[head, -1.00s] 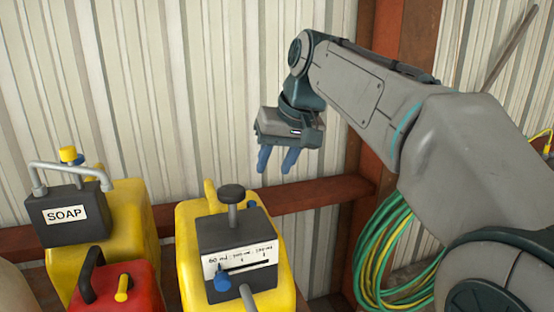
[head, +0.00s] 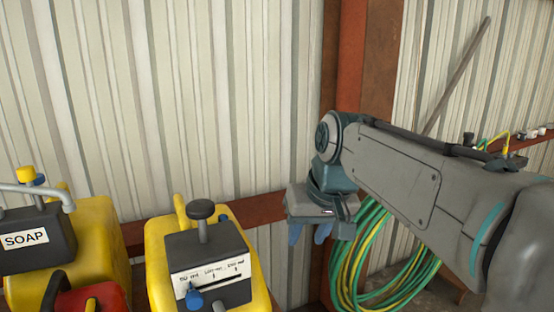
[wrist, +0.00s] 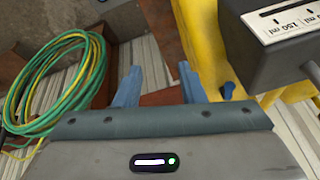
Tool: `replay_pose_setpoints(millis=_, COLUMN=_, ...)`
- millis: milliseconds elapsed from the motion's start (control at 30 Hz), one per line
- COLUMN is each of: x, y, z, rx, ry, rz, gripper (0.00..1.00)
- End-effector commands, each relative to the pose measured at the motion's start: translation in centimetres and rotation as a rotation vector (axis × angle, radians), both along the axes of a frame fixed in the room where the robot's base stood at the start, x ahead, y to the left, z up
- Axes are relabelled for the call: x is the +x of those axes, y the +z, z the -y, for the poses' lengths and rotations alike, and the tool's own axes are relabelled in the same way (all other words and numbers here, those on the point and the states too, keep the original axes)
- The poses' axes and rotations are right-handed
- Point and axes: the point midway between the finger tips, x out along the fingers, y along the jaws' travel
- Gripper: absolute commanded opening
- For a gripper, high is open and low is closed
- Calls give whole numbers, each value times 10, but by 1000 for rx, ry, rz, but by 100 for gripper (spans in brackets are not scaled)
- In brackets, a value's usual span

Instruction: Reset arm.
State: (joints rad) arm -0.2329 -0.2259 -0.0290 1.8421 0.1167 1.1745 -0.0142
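My gripper (head: 309,234) hangs pointing down from my arm, right of the middle in the head view. Its blue fingers (wrist: 158,84) are spread apart in the wrist view, with nothing between them. In the head view the gripper is in front of a coiled green and yellow hose and right of a yellow container with a dark dispenser box.
The yellow container (head: 160,255) with its dark dispenser box (head: 207,250) stands left of my gripper. A SOAP dispenser (head: 25,240) and a red can (head: 95,298) are further left. The green and yellow hose (head: 372,260) hangs behind my gripper. A rust-red beam (head: 352,60) rises against the corrugated wall.

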Motion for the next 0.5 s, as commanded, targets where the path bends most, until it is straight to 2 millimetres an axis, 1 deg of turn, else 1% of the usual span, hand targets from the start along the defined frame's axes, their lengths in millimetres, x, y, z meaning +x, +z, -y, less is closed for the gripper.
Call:
replay_pose_setpoints(millis=33, x=-12, y=-13, z=13, rx=-11, ry=-26, rz=-3, gripper=36)
replay_pose_setpoints(millis=167, x=-41, y=-48, z=40, rx=-41, ry=-78, rz=-9, gripper=36)
replay_pose_setpoints(millis=200, x=-50, y=-59, z=48, rx=-50, ry=-95, rz=-11, gripper=36)
replay_pose_setpoints(millis=400, x=-97, y=-113, z=79, rx=-95, ry=-162, rz=-22, gripper=36)
replay_pose_setpoints(millis=500, x=-115, y=-133, z=88, rx=-110, ry=-184, rz=-26, gripper=36)
